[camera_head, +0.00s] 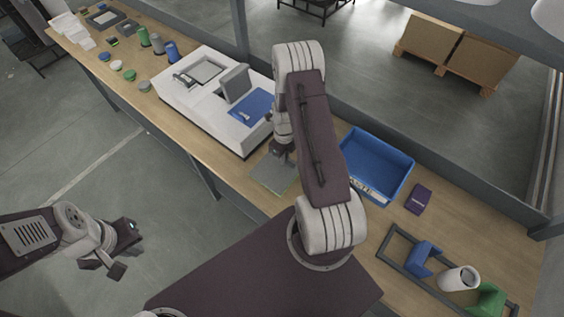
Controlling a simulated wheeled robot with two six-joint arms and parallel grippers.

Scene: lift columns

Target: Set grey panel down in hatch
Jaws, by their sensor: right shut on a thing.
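A flat grey-green panel (270,178) shows right under my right gripper (283,160), by the near side of the white housing (205,125). My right gripper points down and is shut on what looks like this panel. The fingertips are small and partly hidden, and I cannot tell whether the panel touches the table. The housing has a grey-framed hatch (208,70) at its far left, an upright grey lid (235,83) in the middle and a blue panel (250,107) at the right. My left gripper (104,266) is open and empty, left of the table.
A blue bin (375,165) stands right of my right arm, with a dark purple box (419,199) beside it. A dark frame with blue, white and green parts (460,278) lies at the front right. Small cups and cans (143,37) stand at the far left.

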